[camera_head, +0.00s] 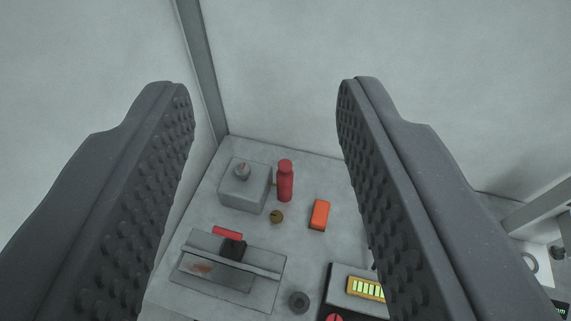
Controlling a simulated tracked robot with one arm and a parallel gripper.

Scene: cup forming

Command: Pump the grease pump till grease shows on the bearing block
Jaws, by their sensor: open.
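My gripper (265,90) is open and empty, its two dark studded fingers wide apart on either side of the view. Beyond and below, between the fingers, a red bottle-like cylinder (285,182) stands upright on a pale worktop; it may be the grease pump. Close to its left sits a grey block (242,190) with a round grey knob on top, possibly the bearing block. I cannot tell whether the two are joined. No grease is clear on the block at this size. My gripper touches neither.
An orange block (319,214) and a small brass-coloured piece (277,216) lie nearby. In front are a grey fixture with a red handle (227,232), a dark ring (299,301) and a device with a yellow display (366,288), partly hidden by the right finger. Pale walls stand behind.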

